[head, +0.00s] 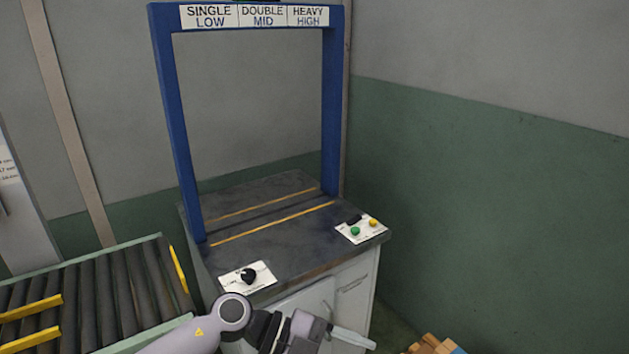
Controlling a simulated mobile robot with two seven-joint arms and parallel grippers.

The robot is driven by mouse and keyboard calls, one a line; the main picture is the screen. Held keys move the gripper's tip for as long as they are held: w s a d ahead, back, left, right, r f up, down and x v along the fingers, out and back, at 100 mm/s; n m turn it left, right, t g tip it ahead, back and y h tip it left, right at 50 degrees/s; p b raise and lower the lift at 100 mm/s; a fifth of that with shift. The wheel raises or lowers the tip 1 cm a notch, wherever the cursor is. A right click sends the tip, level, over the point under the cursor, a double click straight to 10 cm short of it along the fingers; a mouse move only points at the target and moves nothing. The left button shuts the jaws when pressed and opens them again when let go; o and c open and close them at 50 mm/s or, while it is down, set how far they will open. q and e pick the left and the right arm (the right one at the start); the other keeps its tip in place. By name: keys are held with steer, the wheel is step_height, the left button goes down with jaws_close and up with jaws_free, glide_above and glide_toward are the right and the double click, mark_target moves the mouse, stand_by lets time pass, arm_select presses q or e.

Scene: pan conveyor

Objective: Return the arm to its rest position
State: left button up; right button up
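My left arm comes in from the lower left, and its gripper (352,338) points right in front of the machine cabinet's front face. The fingers show edge-on as one pale, narrow shape, so whether they are open or shut is unclear. I see no object in them. A black rotary knob (248,275) on a white plate sits at the machine's front left corner, just above my arm and apart from the gripper. My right gripper is out of view.
The machine has a dark top (283,247) and a blue frame (177,120) with a sign (262,16) reading SINGLE LOW, DOUBLE MID, HEAVY HIGH. A button plate (374,236) has green and yellow buttons. A roller conveyor (105,290) stands left. Wooden pieces (432,344) show at bottom right.

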arm_select(q)
step_height(320, 180, up, 4)
steer(key=a+n+t+h, duration=0.1)
steer(key=n+t+h, duration=0.5)
steer(key=n+t, duration=0.25)
steer(key=w+a+f+n+t+y+p, duration=0.1)
steer(key=w+a+f+n+t+y, duration=0.15)
steer(key=a+n+t+y, duration=0.5)
steer(key=s+a+f+n+g+y+p, duration=0.1)
steer(key=s+a+f+n+g+y, duration=0.2)
steer(key=s+a+f+n+y, duration=0.7)
steer(key=s+a+f, duration=0.4)
steer(key=a+f, duration=0.3)
steer(key=f, duration=0.1)
steer(key=shift+s, duration=0.35)
